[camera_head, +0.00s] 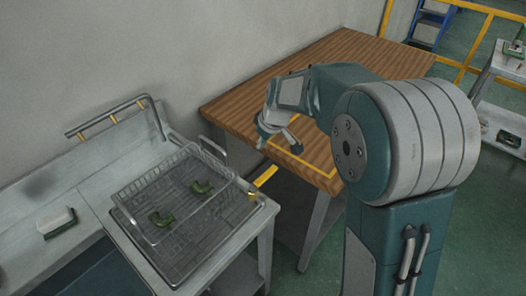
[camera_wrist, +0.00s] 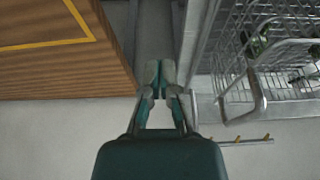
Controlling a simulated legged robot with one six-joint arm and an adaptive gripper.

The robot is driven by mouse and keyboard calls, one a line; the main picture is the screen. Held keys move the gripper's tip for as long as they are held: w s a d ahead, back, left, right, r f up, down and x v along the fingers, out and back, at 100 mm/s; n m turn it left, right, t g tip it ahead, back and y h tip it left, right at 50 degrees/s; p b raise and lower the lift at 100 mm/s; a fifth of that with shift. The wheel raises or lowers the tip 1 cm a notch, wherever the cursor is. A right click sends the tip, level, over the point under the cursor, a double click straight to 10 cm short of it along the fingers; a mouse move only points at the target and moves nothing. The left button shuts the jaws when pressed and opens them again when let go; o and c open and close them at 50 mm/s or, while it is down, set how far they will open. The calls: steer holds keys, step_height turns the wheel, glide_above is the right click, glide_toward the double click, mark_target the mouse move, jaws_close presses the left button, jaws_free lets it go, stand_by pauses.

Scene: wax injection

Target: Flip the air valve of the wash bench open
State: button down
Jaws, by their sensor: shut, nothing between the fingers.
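The wash bench (camera_head: 250,225) is a grey metal bench at the left in the head view. A yellow lever (camera_head: 264,177), which looks like the air valve handle, sticks out at its right side towards the wooden table. I cannot make out the valve body, and the lever does not show clearly in the wrist view. My gripper (camera_head: 280,140) is above the near left part of the wooden table, up and to the right of the lever and apart from it. In the wrist view my gripper (camera_wrist: 161,80) is shut and empty, over the gap between table and bench.
A wire basket (camera_head: 143,229) with green parts (camera_head: 161,218) sits on the bench; it also shows in the wrist view (camera_wrist: 250,105). A pipe with yellow nozzles (camera_head: 110,115) stands behind it. The wooden table (camera_head: 330,65) is close on the right. A narrow gap separates them.

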mark_target(266, 176)
steer(key=x, duration=0.9)
steer(key=s+d, duration=0.2)
steer(key=d, duration=0.1)
steer(key=shift+s+r, duration=0.25)
steer(key=shift+s, duration=0.15)
steer(key=shift+a, duration=0.1)
steer(key=shift+s, duration=0.1)
steer(key=shift+d+m, duration=0.25)
steer(key=shift+m, duration=0.15)
